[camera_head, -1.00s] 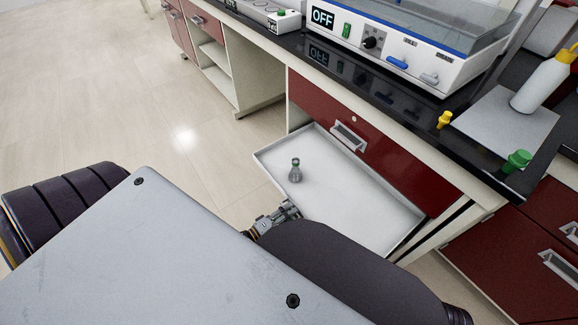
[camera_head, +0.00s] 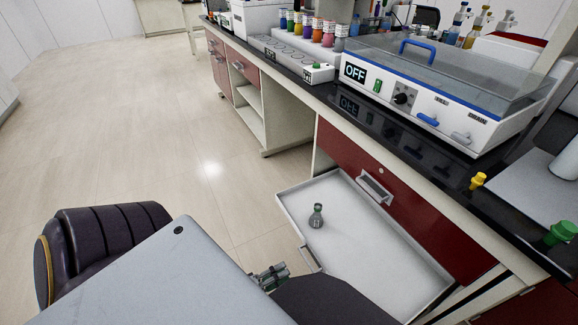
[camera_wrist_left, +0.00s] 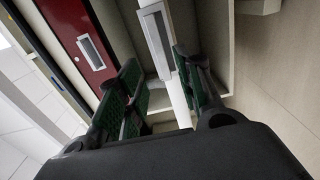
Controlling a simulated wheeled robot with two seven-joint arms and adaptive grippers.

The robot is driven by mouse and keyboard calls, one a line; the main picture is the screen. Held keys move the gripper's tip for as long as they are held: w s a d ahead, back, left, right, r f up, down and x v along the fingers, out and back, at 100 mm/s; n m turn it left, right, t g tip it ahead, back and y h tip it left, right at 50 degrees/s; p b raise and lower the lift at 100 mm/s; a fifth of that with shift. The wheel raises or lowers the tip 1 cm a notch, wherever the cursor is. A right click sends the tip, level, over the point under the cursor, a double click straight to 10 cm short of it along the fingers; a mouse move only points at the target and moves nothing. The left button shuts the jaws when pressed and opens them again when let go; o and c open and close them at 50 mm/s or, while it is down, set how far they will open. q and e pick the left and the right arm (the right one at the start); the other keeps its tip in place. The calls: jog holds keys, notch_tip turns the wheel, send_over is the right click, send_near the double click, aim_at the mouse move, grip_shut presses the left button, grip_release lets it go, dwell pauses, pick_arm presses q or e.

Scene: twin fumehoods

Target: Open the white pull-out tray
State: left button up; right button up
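The white pull-out tray (camera_head: 385,262) is slid out from under a red drawer front in the head view. A small grey flask (camera_head: 316,216) stands upright on it. The tray's handle (camera_head: 311,258) is on its front edge; it also shows in the left wrist view (camera_wrist_left: 157,38). My left gripper (camera_head: 269,277) is just in front of the handle with a small gap. In the left wrist view its green-padded fingers (camera_wrist_left: 160,95) are apart with nothing between them, and the handle lies beyond them. My own arm hides the tray's near front corner. My right gripper is not in view.
The red drawer (camera_head: 350,160) above the tray is shut. The dark bench top holds a device marked OFF (camera_head: 420,95), a yellow-capped item (camera_head: 478,181) and a green-capped item (camera_head: 560,233). Floor (camera_head: 150,150) to the left is clear.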

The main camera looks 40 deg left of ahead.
pick_arm(q)
jog(key=shift+s+a, duration=0.2)
jog(key=shift+s, duration=0.4)
jog(key=shift+s, duration=0.15)
